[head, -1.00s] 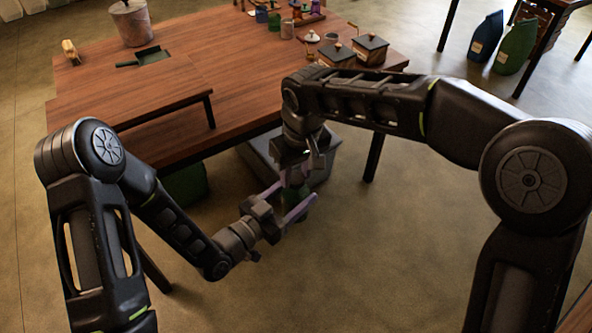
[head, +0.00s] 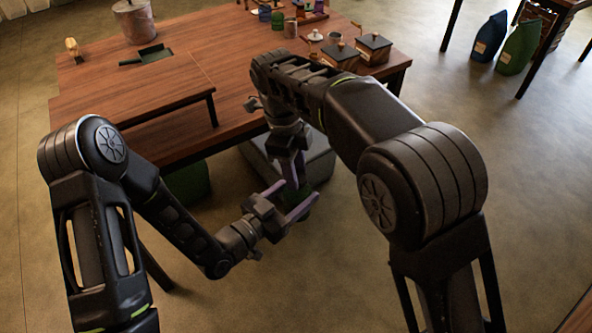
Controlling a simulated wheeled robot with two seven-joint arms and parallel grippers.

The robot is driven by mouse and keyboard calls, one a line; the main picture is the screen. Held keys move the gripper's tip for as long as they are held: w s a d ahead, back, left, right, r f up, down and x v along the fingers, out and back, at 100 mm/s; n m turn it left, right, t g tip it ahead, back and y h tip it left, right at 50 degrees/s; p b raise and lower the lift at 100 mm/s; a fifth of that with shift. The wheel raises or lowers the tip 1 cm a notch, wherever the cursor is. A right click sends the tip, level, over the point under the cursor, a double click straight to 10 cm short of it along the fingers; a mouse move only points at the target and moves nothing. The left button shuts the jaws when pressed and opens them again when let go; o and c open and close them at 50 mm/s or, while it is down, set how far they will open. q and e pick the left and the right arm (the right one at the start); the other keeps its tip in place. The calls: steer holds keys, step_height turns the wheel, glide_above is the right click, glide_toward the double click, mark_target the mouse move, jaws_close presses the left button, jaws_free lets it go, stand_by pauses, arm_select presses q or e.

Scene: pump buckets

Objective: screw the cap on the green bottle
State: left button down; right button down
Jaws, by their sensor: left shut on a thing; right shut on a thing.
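The green bottle (head: 300,196) shows as a small dark green patch between the fingers of my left gripper (head: 287,200), which is shut on it from the left, off the table's front edge. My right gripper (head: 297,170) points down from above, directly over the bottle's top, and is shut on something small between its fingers. That is likely the cap, but the fingers hide it. I cannot tell whether the cap touches the bottle's neck.
A wooden table (head: 235,60) carries a raised board, a metal pot (head: 134,20), a dark green scoop (head: 148,55) and several jars and boxes (head: 374,48). A grey bin (head: 320,160) stands on the floor below. Blue and green bags (head: 518,45) stand at the right.

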steer(key=m, duration=0.4)
steer(key=m+g, duration=0.1)
steer(key=m, duration=0.2)
steer(key=shift+w+d+m+y, duration=0.1)
steer(key=shift+w+m+y, duration=0.1)
steer(key=shift+m+y, duration=0.2)
steer(key=c, duration=0.9)
jaws_free()
steer(key=shift+r, duration=0.1)
steer(key=shift+c, duration=0.5)
